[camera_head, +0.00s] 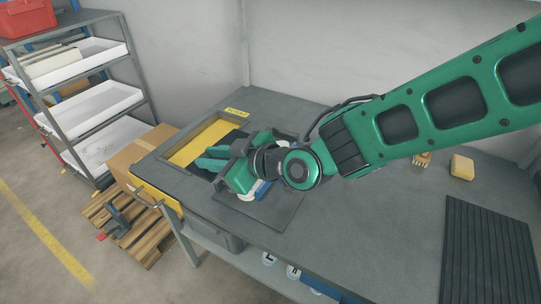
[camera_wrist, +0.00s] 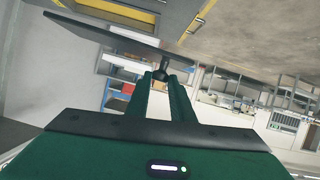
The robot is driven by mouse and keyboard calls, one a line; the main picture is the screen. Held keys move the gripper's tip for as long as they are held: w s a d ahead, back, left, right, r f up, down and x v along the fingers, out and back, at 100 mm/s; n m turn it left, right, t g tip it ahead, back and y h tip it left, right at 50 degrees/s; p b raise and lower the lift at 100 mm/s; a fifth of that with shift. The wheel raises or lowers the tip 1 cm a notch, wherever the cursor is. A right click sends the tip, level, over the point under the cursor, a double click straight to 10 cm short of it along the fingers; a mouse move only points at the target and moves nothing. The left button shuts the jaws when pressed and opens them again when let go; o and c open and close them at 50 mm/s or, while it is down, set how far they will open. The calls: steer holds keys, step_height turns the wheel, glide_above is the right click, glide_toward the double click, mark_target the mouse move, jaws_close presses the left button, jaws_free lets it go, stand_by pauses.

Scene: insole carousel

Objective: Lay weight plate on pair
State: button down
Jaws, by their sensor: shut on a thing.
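My gripper (camera_wrist: 163,84) is shut on the small dark knob (camera_wrist: 162,74) of the weight plate (camera_wrist: 120,36). The plate is a thin, flat, dark sheet that spans the upper left of the wrist view. In the head view my gripper (camera_head: 204,158) is over the left part of the bench, at the yellow-floored recess (camera_head: 200,142). I cannot make out the plate clearly there. A white and blue thing (camera_head: 261,189) shows partly beneath my wrist, over a dark mat (camera_head: 275,212). I cannot tell whether it belongs to the pair; no pair is clearly visible.
The grey bench (camera_head: 330,240) has clear room at the front middle. A ribbed black mat (camera_head: 487,250) and a yellow block (camera_head: 462,167) lie to the right. A cardboard box (camera_head: 135,150), a wooden pallet (camera_head: 140,240) and a shelf rack (camera_head: 95,95) stand at the left.

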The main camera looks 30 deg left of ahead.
steer(key=w+d+f, duration=0.1)
steer(key=w+f, duration=0.1)
steer(key=w, duration=0.1)
steer(key=w+d+f, duration=0.2)
steer(key=w, duration=0.2)
steer(key=w+d+f, duration=0.2)
steer(key=w, duration=0.1)
steer(key=shift+w+f, duration=0.3)
steer(key=shift+f, duration=0.05)
steer(key=shift+d+f, duration=0.1)
steer(key=shift+f, duration=2)
steer(key=c, duration=1.6)
jaws_free()
steer(key=shift+o, duration=0.3)
steer(key=shift+d, duration=0.1)
steer(key=v, duration=1.2)
